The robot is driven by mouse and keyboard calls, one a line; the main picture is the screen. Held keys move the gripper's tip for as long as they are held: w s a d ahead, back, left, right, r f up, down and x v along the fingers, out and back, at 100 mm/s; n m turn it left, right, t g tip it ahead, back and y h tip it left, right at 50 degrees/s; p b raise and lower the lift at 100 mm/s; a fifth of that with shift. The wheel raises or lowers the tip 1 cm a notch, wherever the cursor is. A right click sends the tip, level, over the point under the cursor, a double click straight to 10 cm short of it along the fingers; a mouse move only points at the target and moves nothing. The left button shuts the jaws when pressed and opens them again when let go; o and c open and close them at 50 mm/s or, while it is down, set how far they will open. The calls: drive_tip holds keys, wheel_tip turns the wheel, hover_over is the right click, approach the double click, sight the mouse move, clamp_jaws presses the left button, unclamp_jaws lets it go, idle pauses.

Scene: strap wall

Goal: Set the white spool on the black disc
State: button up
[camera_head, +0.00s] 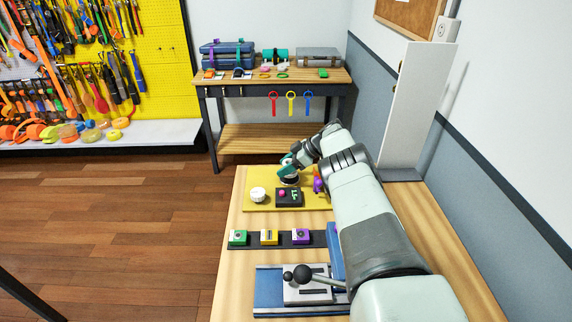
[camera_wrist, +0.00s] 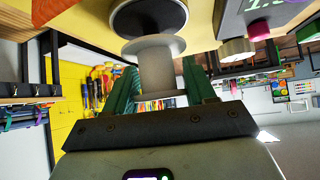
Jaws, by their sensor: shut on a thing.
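The white spool (camera_wrist: 155,49) is between the two green fingers of my gripper (camera_wrist: 157,78) in the wrist view, which looks upside down. My gripper is shut on its narrower middle. The spool's wide end faces the black disc (camera_wrist: 148,18) and overlaps its edge in the picture. I cannot tell whether they touch. In the head view my gripper (camera_head: 287,165) is low over the black disc (camera_head: 290,180), at the back of the yellow board. The spool is mostly hidden there by the gripper.
On the yellow board (camera_head: 283,205) a white round knob (camera_head: 258,194) and a black box (camera_head: 289,197) with a pink knob stand close in front of the disc. A purple and orange thing (camera_head: 318,183) stands right. Nearer are a row of coloured blocks (camera_head: 269,238) and a lever unit (camera_head: 303,287).

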drive_tip(key=o, duration=1.1)
drive_tip(key=shift+o, duration=0.2)
